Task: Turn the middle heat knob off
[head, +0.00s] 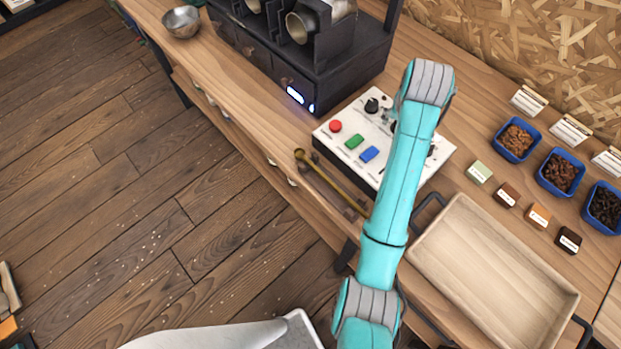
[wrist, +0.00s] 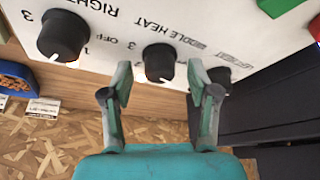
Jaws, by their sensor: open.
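The white control panel (head: 330,143) lies on the bench in the head view. My arm covers much of it, and my gripper is hidden there. In the wrist view the panel's labels appear upside down. The black middle heat knob (wrist: 159,62) stands beside the "MIDDLE HEAT" label, with a white pointer mark on its lower side. My gripper (wrist: 160,76) is open, its two fingertips on either side of this knob with gaps visible. The right knob (wrist: 62,35) is at the left of the wrist view. The left knob (wrist: 220,77) is partly hidden behind a finger.
Red (head: 335,126), green (head: 354,141) and blue (head: 370,153) buttons sit on the panel. A dark roasting machine (head: 330,75) stands behind-left. A wooden tray (head: 480,270) and blue bean bins (head: 517,140) are to the right. A brass scoop (head: 330,180) lies at the front edge.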

